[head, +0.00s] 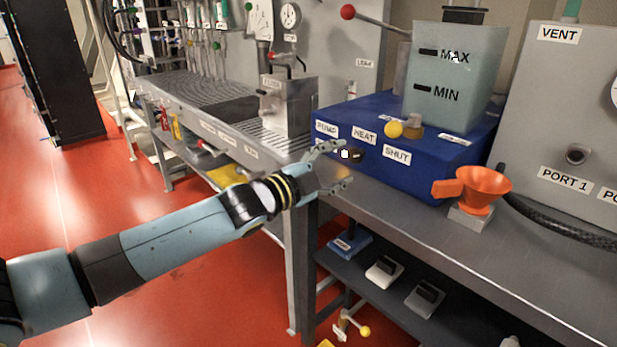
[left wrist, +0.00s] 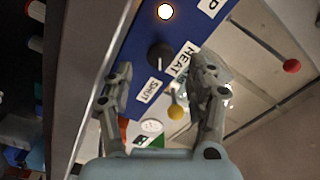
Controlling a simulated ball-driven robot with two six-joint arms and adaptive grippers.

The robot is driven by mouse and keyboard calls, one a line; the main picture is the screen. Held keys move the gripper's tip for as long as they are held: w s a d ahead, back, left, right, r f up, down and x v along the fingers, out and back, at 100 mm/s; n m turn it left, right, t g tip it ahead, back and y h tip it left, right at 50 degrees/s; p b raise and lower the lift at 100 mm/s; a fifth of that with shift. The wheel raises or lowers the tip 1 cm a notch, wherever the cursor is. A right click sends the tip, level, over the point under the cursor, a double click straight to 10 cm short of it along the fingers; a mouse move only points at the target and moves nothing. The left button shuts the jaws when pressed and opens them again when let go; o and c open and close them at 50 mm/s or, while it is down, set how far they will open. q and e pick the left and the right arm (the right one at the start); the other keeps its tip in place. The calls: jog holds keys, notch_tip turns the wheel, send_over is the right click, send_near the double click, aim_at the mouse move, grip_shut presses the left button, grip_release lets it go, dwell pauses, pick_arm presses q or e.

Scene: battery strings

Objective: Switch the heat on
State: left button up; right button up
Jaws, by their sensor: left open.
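The blue unit (head: 400,163) on the bench carries the labels PUMP, HEAT (head: 364,134) and SHUT. A dark round knob (head: 356,156) sits on its front under HEAT. The left wrist view shows this black knob (left wrist: 159,55) beside the HEAT label (left wrist: 182,58), with a white pointer line toward the bottom of the picture. A lit round lamp (left wrist: 165,12) is above it there, and a small white spot (head: 345,154) shows in the head view. My left gripper (head: 342,165) is open in front of the knob, its fingers on either side, seemingly not gripping it. My right gripper is out of view.
A yellow ball (head: 393,130) sits by the blue unit's front top edge, with a clear tank (head: 452,85) behind. An orange funnel (head: 474,190) stands to the right. A red ball-ended lever (head: 347,12) is above. The bench edge runs below my gripper.

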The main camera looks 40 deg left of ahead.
pick_arm(q)
jog(key=s, duration=0.8)
jog(key=shift+a, duration=0.3)
dwell(0.3)
jog(key=s+f+n+g+y, duration=0.15)
jog(key=s+f, duration=0.25)
jog(key=f, duration=0.6)
jog(key=s+f+n+g, duration=0.2)
jog(key=s+f+g, duration=0.15)
jog(key=f, duration=0.65)
jog(key=s+f+n+g+y, duration=0.15)
jog(key=s+f, duration=0.25)
jog(key=f, duration=0.6)
jog(key=s+d+f+n+g, duration=0.2)
jog(key=s+f, duration=0.4)
jog(key=s, duration=0.4)
jog(key=s+d+f+n+g, duration=0.2)
jog(key=s+f+g, duration=0.3)
jog(key=s, duration=0.6)
jog(key=s+d+f+n+g, duration=0.2)
jog(key=s+f+n+g, duration=0.1)
jog(key=s+f, duration=0.4)
jog(key=s, duration=0.3)
jog(key=shift+s+n+g+h, duration=0.25)
jog(key=shift+n+g+h, duration=0.05)
jog(key=shift+g, duration=0.05)
